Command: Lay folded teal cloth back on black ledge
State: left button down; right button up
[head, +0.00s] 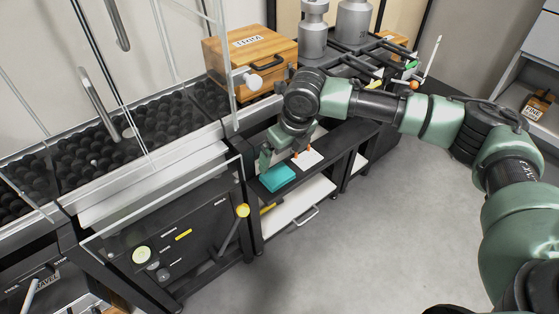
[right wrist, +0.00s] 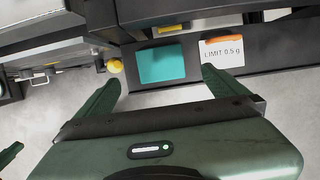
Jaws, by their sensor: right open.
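The folded teal cloth (head: 277,178) lies flat on the black ledge (head: 256,190), to the left of a white card. In the right wrist view the teal cloth (right wrist: 161,63) lies on the dark ledge (right wrist: 190,87), ahead of and between the two fingers. My right gripper (head: 277,152) is above the ledge close to the cloth. In the right wrist view my right gripper (right wrist: 160,82) has its fingers spread wide with nothing between them. My left gripper does not show in the head view.
A white card (right wrist: 222,51) reading "LIMIT 0.5 g", with an orange clip, lies beside the cloth. A yellow knob (head: 243,210) stands left of the ledge. A wooden box (head: 250,57) and grey metal weights (head: 313,35) stand behind. The floor in front is clear.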

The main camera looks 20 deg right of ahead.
jog(key=s+a+f+m+y, duration=0.2)
jog(key=s+a+f+m, duration=0.2)
jog(key=s+a+m, duration=0.35)
jog(key=s+a+f+m+y, duration=0.2)
jog(key=s+a+f+m, duration=0.35)
jog(key=a+m, duration=0.3)
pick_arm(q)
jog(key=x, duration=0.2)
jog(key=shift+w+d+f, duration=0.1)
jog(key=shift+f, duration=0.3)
pick_arm(e)
jog(key=s+d+f+m+h, duration=0.2)
jog(key=s+d+f+m, duration=0.2)
jog(key=s+d+m, duration=0.4)
jog(key=s+d+f+m+h, duration=0.2)
jog(key=s+d+f+m, duration=0.2)
jog(key=s+d+m, duration=0.4)
jog(key=d+m, duration=0.1)
jog(key=m, duration=0.5)
jog(key=shift+s+d+h, duration=0.15)
jog(key=shift+h, duration=0.25)
jog(key=shift+f, duration=0.1)
